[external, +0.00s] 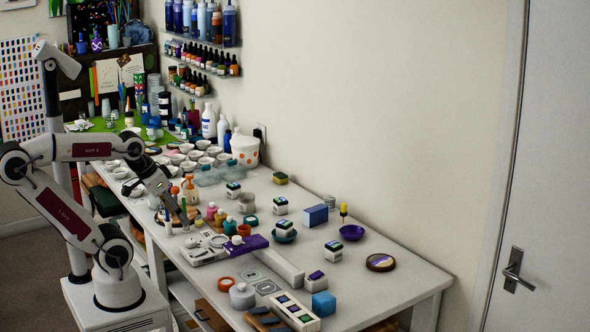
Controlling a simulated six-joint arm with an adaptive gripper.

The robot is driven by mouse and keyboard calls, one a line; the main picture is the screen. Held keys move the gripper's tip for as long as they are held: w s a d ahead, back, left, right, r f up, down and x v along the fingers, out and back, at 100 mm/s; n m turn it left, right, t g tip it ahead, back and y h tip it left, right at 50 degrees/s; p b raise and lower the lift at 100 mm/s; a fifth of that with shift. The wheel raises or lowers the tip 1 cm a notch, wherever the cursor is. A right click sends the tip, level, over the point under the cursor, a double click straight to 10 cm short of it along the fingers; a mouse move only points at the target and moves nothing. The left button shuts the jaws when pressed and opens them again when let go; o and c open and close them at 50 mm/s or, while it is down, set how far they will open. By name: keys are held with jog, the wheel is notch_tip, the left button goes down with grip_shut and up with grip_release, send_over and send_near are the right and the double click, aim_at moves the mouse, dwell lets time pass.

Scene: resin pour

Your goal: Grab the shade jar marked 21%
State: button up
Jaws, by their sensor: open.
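Several small white jars with dark lids and printed labels stand on the white table in the external view. One jar (233,190) is near the middle, and another jar (280,205) is to its right. A third jar (284,229) sits in a teal dish (284,237), and another jar (333,251) stands farther right. Their markings are too small to read, so I cannot tell which is 21%. My gripper (176,222) points down over the table's left-front part, left of these jars, open with nothing visible between its fingers.
Coloured bottles (220,213) stand close to the right of my gripper. A purple bowl (352,232), a blue box (315,215) and a round dark-rimmed dish (380,262) are farther right. White bowls (187,147) crowd the table's far left.

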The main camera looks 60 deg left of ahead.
aim_at(280, 200)
jog(key=shift+n+g, duration=0.3)
jog(key=shift+g, duration=0.6)
jog(key=w+a+f, duration=0.4)
jog(key=w+a, duration=0.1)
jog(key=w, duration=0.7)
jog(key=w+a+f, duration=0.5)
jog(key=w+a, duration=0.1)
jog(key=w, duration=0.6)
jog(key=w+a+f, duration=0.5)
jog(key=w+a, duration=0.1)
jog(key=w, duration=0.6)
jog(key=shift+f, duration=0.2)
jog(key=shift+m+t, duration=0.4)
jog(key=shift+t, duration=0.1)
jog(key=w, duration=0.1)
jog(key=w+a, duration=0.1)
jog(key=w, duration=0.1)
jog(key=w+a, duration=0.1)
jog(key=w, duration=0.1)
jog(key=shift+w+a+f, duration=0.1)
jog(key=shift+m+t+y, duration=0.3)
jog(key=shift+m+t, duration=0.5)
jog(key=shift+m, duration=0.1)
jog(key=w+r, duration=0.1)
jog(key=w+a+r, duration=0.1)
jog(key=w, duration=0.1)
jog(key=w+r, duration=0.1)
jog(key=shift+w+a+r, duration=0.15)
jog(key=shift+a+r, duration=0.1)
jog(key=shift+r, duration=0.15)
